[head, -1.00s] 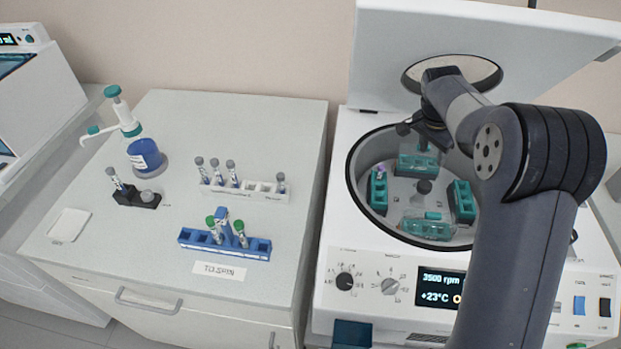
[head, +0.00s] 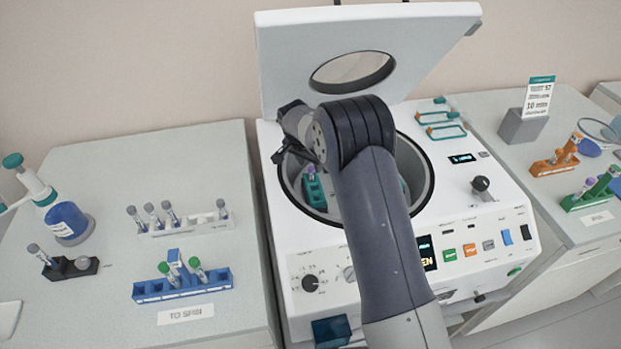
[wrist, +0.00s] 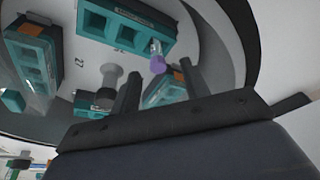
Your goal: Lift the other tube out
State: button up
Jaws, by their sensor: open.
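A tube with a purple cap (wrist: 158,65) stands in the open centrifuge bowl in the wrist view, just beyond the fingertips. In the head view its purple cap (head: 311,169) shows small at a teal bucket (head: 315,190) on the bowl's left side. My gripper (wrist: 161,84) is open, with its two fingers apart and nothing between them. In the head view the gripper (head: 290,150) is over the left rim of the bowl, partly behind my arm. The white centrifuge (head: 455,185) has its lid (head: 275,60) raised. My arm hides much of the rotor.
In the wrist view, teal buckets (wrist: 120,22) surround a grey hub (wrist: 110,75), close to the fingers. The bowl wall encloses them. A blue rack (head: 215,281) and a white rack (head: 190,228) with tubes stand on the left bench. Orange and green racks (head: 590,198) stand at right.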

aim_at(311, 168)
jog(key=shift+p+x, duration=0.55)
jog(key=shift+x, duration=1.4)
jog(key=shift+d, duration=0.1)
jog(key=shift+s, duration=0.1)
jog(key=shift+c, duration=0.2)
jog(key=c, duration=0.8)
notch_tip(311, 168, up, 10)
jog(key=b, duration=0.2)
jog(key=shift+b, duration=0.35)
jog(key=shift+r, duration=0.1)
